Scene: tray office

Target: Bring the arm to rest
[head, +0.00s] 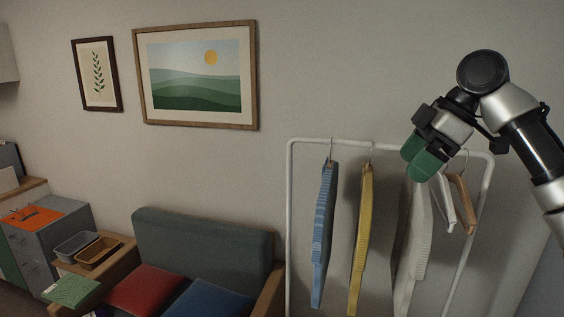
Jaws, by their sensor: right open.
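My right gripper (421,158) is at the right of the head view, with green fingertips pointing down and to the left. It is open and I see nothing between its fingers. It shows in front of the top rail of the white clothes rack (290,220); I cannot tell how far it is from the rail. My right arm is raised and bent, coming in from the right edge. My left gripper is not in the view.
On the rack hang a blue garment (322,235), a yellow garment (361,240), a pale garment (411,250) and hangers. A green sofa (200,236) with red and blue cushions stands to the left. Framed pictures (196,75) hang on the wall.

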